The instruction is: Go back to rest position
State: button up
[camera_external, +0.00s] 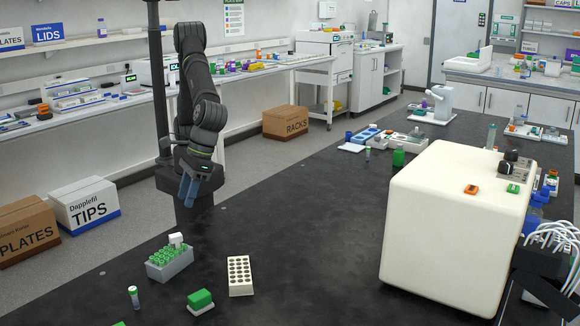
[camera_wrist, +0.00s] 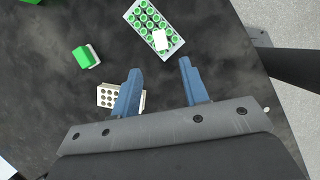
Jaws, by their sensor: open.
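My gripper (camera_external: 188,188) hangs over the left edge of the black bench, pointing down, at the end of my dark arm. Its two blue fingers stand apart with nothing between them in the wrist view (camera_wrist: 160,90). A grey rack (camera_external: 170,264) of green-capped tubes stands on the bench in front of it, with a white block on top. The rack also shows at the top of the wrist view (camera_wrist: 152,25). A white rack with holes (camera_external: 240,276) stands to its right; in the wrist view (camera_wrist: 106,97) it is partly hidden behind the left finger.
A green-topped box (camera_external: 200,301) and a single tube (camera_external: 134,297) stand near the bench's front. A large cream box (camera_external: 455,230) fills the right side. The middle of the black bench (camera_external: 300,215) is clear. A dark post (camera_external: 157,80) rises beside my arm.

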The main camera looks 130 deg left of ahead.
aim_at(175, 235)
jog(key=x, duration=1.2)
jog(key=shift+s+d+f, duration=0.15)
jog(key=shift+f, duration=0.15)
notch_tip(175, 235, up, 5)
jog(key=shift+s, duration=0.2)
jog(key=s+d+r, duration=0.3)
jog(key=s+r, duration=0.4)
jog(key=s, duration=0.4)
jog(key=s+a+f+n+t, duration=0.1)
jog(key=s+a+f+n, duration=0.15)
jog(key=a, duration=0.75)
jog(key=s+a+f+n, duration=0.1)
jog(key=s+a+f, duration=0.15)
jog(key=a, duration=0.85)
jog(key=w+a+f, duration=0.1)
jog(key=w+f, duration=0.1)
jog(key=w, duration=0.1)
jog(key=w+a+f, duration=0.2)
jog(key=w, duration=0.1)
jog(key=w+a+f, duration=0.1)
jog(key=w+f, duration=0.1)
jog(key=w, duration=0.1)
jog(key=shift+a+f, duration=0.1)
jog(key=shift+a, duration=0.05)
